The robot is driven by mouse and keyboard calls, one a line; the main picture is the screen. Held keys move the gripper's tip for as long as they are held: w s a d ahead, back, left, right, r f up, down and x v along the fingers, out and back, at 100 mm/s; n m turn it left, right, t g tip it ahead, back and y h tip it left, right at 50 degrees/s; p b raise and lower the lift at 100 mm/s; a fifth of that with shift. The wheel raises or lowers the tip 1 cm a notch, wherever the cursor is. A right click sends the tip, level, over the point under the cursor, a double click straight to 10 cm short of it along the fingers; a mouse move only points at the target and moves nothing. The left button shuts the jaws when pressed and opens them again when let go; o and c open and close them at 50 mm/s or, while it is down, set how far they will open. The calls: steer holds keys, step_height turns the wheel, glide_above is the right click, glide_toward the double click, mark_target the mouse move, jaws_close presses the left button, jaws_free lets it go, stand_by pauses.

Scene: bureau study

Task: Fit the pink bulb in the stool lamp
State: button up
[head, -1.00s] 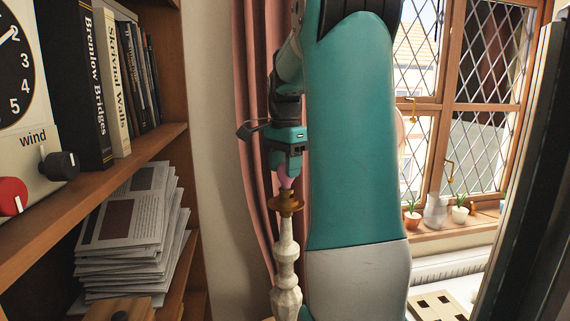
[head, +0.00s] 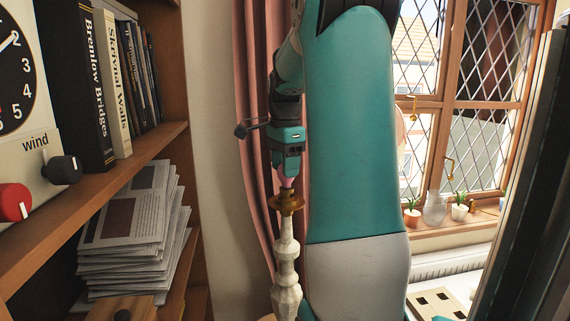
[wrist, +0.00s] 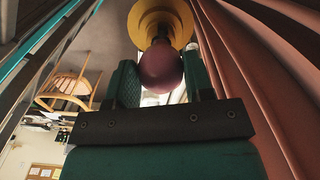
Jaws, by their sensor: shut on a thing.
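The pink bulb (head: 287,183) is at the top of the stool lamp in the head view, mostly covered by my gripper. My gripper (head: 286,175) points down and is shut on the bulb. The stool lamp (head: 286,250) has a pale, turned, upright stem with a brass collar (head: 286,203) on top. The bulb's lower end meets the collar; how deep it is seated I cannot tell.
A pink curtain (head: 257,130) hangs close behind the lamp and gripper. A wooden bookshelf (head: 150,147) with books, a stack of papers (head: 130,235) and a clock-faced device (head: 20,90) stands at the left. A window with plants (head: 459,208) on its sill is at the right.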

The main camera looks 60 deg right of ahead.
steer(key=shift+m, duration=0.4)
steer(key=shift+m+p, duration=0.35)
steer(key=shift+m, duration=0.45)
steer(key=o, duration=0.9)
steer(key=shift+c, duration=0.2)
step_height(320, 180, up, 7)
steer(key=p, duration=0.6)
